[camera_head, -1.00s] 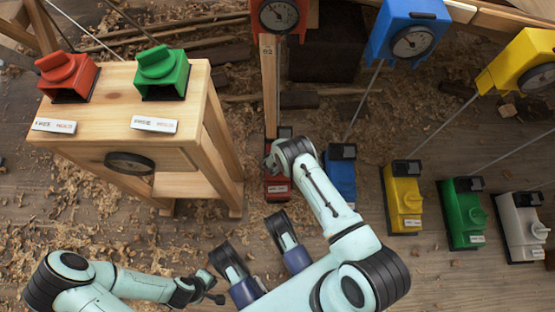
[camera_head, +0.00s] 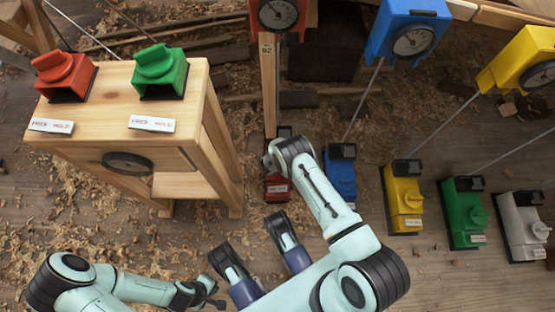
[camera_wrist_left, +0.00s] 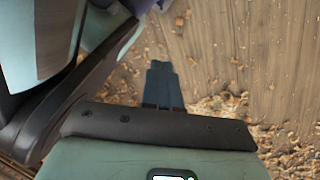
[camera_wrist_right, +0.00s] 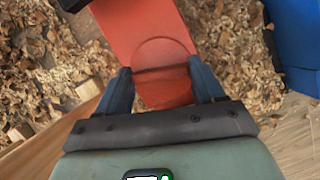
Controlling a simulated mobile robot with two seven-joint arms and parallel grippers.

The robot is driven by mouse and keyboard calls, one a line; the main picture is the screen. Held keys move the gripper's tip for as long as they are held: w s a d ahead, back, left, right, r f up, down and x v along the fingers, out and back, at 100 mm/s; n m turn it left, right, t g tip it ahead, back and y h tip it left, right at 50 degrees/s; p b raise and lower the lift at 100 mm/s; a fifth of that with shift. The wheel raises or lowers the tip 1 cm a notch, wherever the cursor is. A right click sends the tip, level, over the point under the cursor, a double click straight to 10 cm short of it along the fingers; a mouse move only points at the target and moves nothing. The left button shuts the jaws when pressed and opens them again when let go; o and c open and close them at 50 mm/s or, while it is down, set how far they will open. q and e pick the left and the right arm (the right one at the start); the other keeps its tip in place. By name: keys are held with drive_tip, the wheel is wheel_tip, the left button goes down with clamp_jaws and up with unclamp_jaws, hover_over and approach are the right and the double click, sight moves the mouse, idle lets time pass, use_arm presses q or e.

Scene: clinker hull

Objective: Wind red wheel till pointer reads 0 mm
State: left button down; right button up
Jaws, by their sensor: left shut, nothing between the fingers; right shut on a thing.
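A red box on the floor (camera_head: 277,190) stands at the middle of the head view, partly hidden by my right arm. Its round red wheel (camera_wrist_right: 162,88) shows in the right wrist view between the fingers of my right gripper (camera_wrist_right: 160,74), which is shut on it. A red gauge (camera_head: 278,14) with a round dial hangs above the box, over a wooden slat (camera_head: 268,85); its pointer reading is too small to tell. My left gripper (camera_head: 212,297) is low in the head view, away from the red box. In the left wrist view its fingers (camera_wrist_left: 162,72) are together and empty over the floor.
A wooden stand (camera_head: 190,125) with a red knob box (camera_head: 64,74) and a green one (camera_head: 160,72) is at left. Blue (camera_head: 342,178), yellow (camera_head: 404,200), green (camera_head: 464,212) and white (camera_head: 522,225) boxes stand right of the red one. Shavings litter the floor.

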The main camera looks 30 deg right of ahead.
drive_tip(key=shift+w+m+h, duration=0.1)
drive_tip(key=shift+m+h, duration=0.2)
drive_tip(key=shift+m, duration=0.5)
drive_tip(key=shift+m+g+b, duration=0.3)
drive_tip(key=shift+m, duration=0.2)
drive_tip(key=m+g, duration=0.1)
drive_tip(key=m, duration=0.3)
drive_tip(key=shift+w+g, duration=0.1)
drive_tip(key=shift+g, duration=0.3)
use_arm(q)
drive_tip(key=shift+s+a+f+g, duration=0.1)
drive_tip(key=shift+s+f+g, duration=0.1)
drive_tip(key=shift+s, duration=0.25)
drive_tip(key=shift+s+f+g, duration=0.1)
drive_tip(key=shift+s+f, duration=0.05)
drive_tip(key=shift+s, duration=0.25)
use_arm(e)
drive_tip(key=shift+m+g, duration=0.8)
drive_tip(key=shift+m, duration=1.6)
drive_tip(key=shift+w, duration=0.1)
drive_tip(key=o, duration=1)
drive_tip(key=shift+o, duration=0.2)
